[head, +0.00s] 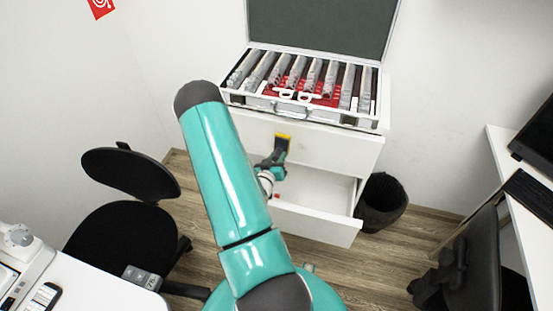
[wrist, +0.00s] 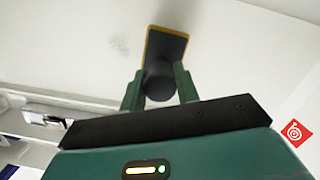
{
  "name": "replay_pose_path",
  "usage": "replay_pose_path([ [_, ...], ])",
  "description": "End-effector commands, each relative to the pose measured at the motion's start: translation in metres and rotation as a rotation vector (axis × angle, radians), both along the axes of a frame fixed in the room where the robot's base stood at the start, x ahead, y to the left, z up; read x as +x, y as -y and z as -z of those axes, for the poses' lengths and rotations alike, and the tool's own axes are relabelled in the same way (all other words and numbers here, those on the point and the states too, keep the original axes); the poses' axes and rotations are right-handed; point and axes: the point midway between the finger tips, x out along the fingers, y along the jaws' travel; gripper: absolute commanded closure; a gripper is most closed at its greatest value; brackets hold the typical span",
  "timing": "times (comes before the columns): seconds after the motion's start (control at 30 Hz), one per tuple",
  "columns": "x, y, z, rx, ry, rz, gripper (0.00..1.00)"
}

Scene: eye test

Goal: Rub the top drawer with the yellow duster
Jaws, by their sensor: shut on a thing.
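The yellow duster (head: 283,143) has a dark pad with a yellow edge; it also shows in the wrist view (wrist: 168,46). My gripper (head: 272,160) is shut on its dark round handle, with a green finger on each side in the wrist view (wrist: 158,84). The top drawer (head: 335,150) is a white front below the case, and it looks shut. The duster is in front of its left part; I cannot tell whether it touches. In the wrist view a faint grey smudge (wrist: 118,43) shows on the white surface beside the duster.
The lower drawer (head: 318,223) stands open below. An open case (head: 300,112) with several grey items sits on the cabinet. A black bin (head: 382,205) stands to the right. A black chair (head: 130,175) is at left, another chair (head: 480,250) and a desk (head: 525,205) at right.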

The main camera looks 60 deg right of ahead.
Motion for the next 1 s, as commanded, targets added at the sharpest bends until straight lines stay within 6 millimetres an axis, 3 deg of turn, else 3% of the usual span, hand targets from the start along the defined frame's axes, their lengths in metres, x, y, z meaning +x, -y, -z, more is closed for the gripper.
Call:
replay_pose_path([
  [1.0, -0.004, 0.015, 0.0, 0.0, -0.001, 0.0, 0.94],
])
